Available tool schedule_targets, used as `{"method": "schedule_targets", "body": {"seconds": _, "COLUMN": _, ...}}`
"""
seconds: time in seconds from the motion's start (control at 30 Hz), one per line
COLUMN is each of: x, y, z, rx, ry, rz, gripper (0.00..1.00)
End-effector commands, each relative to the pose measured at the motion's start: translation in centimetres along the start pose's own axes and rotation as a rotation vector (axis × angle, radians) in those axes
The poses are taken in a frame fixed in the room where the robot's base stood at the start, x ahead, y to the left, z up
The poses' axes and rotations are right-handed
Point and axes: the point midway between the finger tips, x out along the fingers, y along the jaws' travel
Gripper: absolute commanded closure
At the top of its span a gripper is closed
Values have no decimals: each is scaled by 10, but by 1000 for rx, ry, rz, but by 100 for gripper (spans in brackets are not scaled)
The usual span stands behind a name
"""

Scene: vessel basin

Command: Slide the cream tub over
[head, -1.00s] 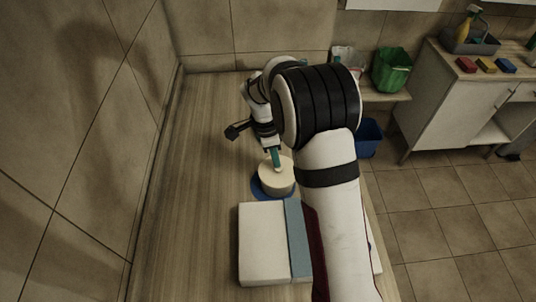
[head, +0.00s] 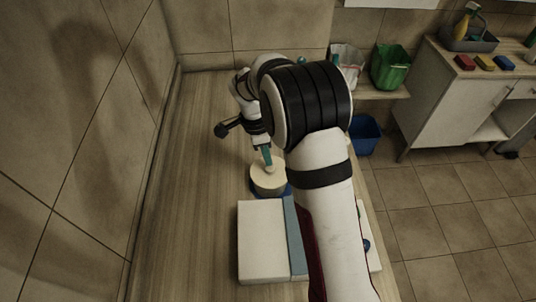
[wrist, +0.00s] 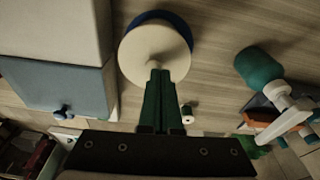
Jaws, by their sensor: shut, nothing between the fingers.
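A white box (head: 262,240) with a blue-grey strip stands just in front of the tub. The tiled wall (head: 70,130) rises at the left. Bare counter (head: 195,170) lies left of the tub. A green bottle (wrist: 258,68) with a white top shows in the wrist view.

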Motion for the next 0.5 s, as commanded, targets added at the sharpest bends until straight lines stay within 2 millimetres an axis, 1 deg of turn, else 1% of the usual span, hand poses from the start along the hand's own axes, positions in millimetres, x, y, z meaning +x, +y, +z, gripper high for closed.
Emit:
{"method": "schedule_targets", "body": {"seconds": 0.07, "x": 1, "y": 2, "z": 3, "rx": -2, "ry": -2, "rz": 6, "gripper": 100}}
{"method": "schedule_targets", "body": {"seconds": 0.17, "x": -3, "y": 0, "z": 20, "rx": -5, "ry": -2, "rz": 0, "gripper": 100}}
{"method": "schedule_targets", "body": {"seconds": 0.4, "x": -14, "y": 0, "z": 84, "rx": -5, "ry": -1, "rz": -2, "gripper": 100}}
{"method": "schedule_targets", "body": {"seconds": 0.5, "x": -18, "y": 0, "z": 104, "rx": -4, "ry": -1, "rz": -2, "gripper": 100}}
